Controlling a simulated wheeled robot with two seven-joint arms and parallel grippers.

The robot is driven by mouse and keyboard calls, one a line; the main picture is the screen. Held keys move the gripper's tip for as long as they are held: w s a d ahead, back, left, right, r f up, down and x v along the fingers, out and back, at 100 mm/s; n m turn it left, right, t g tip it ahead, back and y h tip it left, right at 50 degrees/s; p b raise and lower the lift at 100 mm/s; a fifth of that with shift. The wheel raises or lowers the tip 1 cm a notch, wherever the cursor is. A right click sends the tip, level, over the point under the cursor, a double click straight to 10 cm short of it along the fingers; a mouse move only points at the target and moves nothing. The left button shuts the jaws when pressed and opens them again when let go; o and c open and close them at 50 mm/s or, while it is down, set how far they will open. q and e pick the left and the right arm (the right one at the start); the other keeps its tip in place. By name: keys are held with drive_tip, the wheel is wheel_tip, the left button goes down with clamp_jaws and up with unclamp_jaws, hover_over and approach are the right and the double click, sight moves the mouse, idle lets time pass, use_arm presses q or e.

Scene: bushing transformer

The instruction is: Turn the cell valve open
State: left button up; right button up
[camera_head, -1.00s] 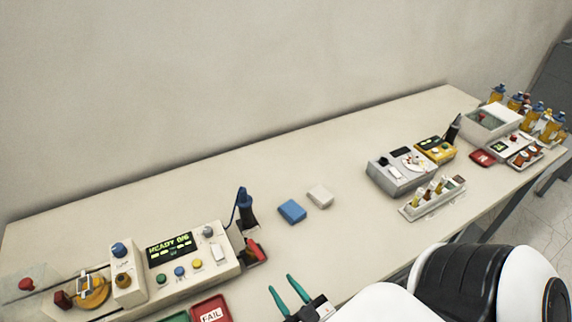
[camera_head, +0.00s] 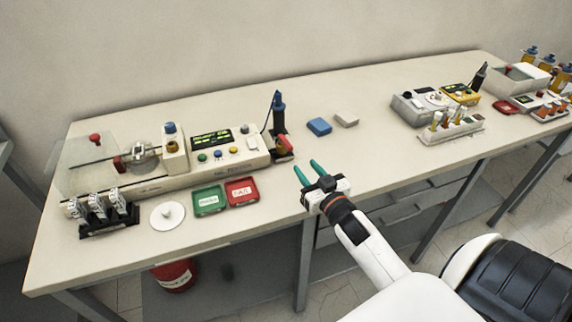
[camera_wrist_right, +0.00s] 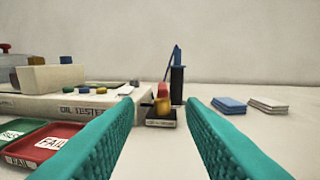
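The white oil tester (camera_head: 258,158) stands at the left of the bench with a lit green display; its labelled front also shows in the right wrist view (camera_wrist_right: 35,106). A block on it carries a blue knob (camera_head: 169,128) and a brass-coloured knob (camera_head: 172,147). I cannot tell for sure which part is the cell valve. To their left is a clear-sided cell section with a round metal part (camera_head: 143,157) and red knobs (camera_head: 95,139). My right gripper (camera_head: 308,170) is open and empty, over the bench's front edge, right of the tester. My left gripper is out of view.
Green (camera_head: 209,201) and red FAIL (camera_head: 242,192) trays lie before the tester. A black rack (camera_head: 108,222) and white disc (camera_head: 168,215) are front left. A dark blue upright tool (camera_head: 279,114) stands at the tester's right end. Blue (camera_head: 319,126) and white (camera_head: 346,119) pads lie mid-bench.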

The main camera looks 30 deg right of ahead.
sight(289, 145)
drive_tip(key=w, duration=0.3)
drive_tip(key=w+d+p, duration=0.1)
drive_tip(key=w, duration=0.2)
drive_tip(key=shift+d+f, duration=0.1)
drive_tip(key=shift+d, duration=0.1)
drive_tip(key=w, duration=0.5)
drive_tip(key=shift+w+d+p, duration=0.1)
drive_tip(key=shift+d+p, duration=0.1)
drive_tip(key=shift+p, duration=0.15)
drive_tip(key=shift+w, duration=0.65)
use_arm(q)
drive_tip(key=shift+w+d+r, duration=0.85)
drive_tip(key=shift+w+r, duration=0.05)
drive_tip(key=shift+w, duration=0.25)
